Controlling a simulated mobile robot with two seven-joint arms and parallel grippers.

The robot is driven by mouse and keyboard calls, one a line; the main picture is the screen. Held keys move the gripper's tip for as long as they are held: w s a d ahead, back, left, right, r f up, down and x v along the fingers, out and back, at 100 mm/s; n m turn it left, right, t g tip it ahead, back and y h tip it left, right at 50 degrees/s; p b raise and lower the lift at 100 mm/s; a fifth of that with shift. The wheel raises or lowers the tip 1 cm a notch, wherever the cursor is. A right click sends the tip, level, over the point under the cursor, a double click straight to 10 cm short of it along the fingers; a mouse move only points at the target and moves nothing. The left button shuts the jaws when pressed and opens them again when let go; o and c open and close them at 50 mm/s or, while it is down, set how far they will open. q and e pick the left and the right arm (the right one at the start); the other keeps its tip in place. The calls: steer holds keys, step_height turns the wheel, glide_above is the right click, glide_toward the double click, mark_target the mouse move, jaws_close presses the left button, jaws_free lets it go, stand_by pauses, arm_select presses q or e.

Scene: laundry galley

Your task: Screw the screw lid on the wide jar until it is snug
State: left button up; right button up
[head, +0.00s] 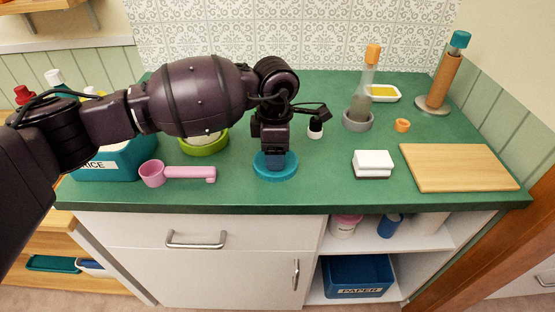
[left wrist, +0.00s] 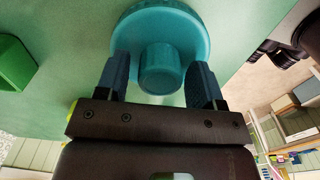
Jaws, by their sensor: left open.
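The teal screw lid (head: 275,173) is a low round disc at the front middle of the green counter, under my left gripper (head: 275,155). In the left wrist view the lid (left wrist: 135,25) shows a round raised knob in its centre. My left gripper (left wrist: 160,78) is open, with one finger on each side of the knob and gaps between. The gripper hides part of the lid in the head view. I cannot make out the wide jar; whether it is beneath the lid is hidden. My right gripper is not in view.
Left of the lid are a pink scoop (head: 178,174), a lime-green dish (head: 204,149) and a teal rice bin (head: 105,165). To the right are a white sponge (head: 373,160), a wooden board (head: 460,167), an orange ring (head: 402,125) and a bottle (head: 360,105) in a grey holder.

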arm_select(q)
steer(key=shift+c, duration=0.2)
steer(key=c, duration=1)
steer(key=shift+r+p, duration=0.9)
steer(key=shift+r, duration=1.55)
steer(key=shift+r+p, duration=0.4)
steer(key=shift+r, duration=0.7)
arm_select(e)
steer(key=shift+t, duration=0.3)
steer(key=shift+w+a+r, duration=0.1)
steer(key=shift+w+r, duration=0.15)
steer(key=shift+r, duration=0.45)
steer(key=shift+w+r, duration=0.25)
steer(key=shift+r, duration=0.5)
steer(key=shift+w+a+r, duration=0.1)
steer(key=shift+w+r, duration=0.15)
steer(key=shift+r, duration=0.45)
arm_select(q)
steer(key=shift+a, duration=0.1)
